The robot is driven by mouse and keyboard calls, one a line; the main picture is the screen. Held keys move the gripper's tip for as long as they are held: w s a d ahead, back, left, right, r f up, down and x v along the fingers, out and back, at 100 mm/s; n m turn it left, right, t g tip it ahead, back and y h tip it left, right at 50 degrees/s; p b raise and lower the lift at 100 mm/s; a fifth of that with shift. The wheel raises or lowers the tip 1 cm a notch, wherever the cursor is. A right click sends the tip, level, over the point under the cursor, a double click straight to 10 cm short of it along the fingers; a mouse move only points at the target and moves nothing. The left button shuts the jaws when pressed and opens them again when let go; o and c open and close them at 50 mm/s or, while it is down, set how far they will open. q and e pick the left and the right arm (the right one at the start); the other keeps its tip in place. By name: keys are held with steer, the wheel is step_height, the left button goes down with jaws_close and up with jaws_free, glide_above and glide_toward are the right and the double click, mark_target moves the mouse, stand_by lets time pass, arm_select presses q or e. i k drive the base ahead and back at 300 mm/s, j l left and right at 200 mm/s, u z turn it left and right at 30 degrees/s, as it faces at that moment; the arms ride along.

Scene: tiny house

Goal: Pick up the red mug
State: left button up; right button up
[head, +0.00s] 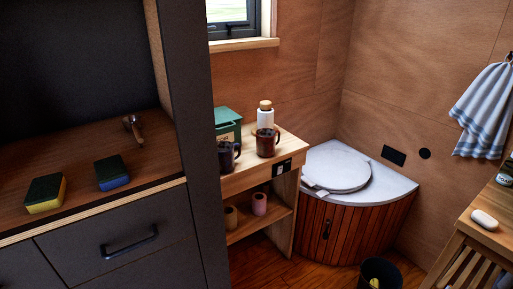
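A dark reddish-brown mug (266,143) stands upright near the right end of a small wooden shelf unit in the middle of the head view. It is the reddest mug in sight. A darker, purplish-black mug (226,156) stands to its left, close to the dark cabinet panel. A white bottle with a cork-like top (265,116) stands just behind the reddish mug. Neither of my grippers is in view.
The shelf unit (240,181) also bears a green box (228,124), with rolls (259,204) below. A dark upright panel (187,130) stands left of it. Two sponges (45,193) (112,172) lie on the left counter. A toilet (337,170) stands right; a bin (380,273) is on the floor.

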mark_target(266, 143)
steer(key=k+l+z, duration=0.1)
steer(key=z, duration=1.85)
steer(key=i+j+u, duration=0.1)
steer(key=u, duration=1.8)
steer(key=i+l+u, duration=0.2)
steer(key=u, duration=0.3)
steer(key=i+l+u, duration=0.2)
steer(key=u, duration=0.3)
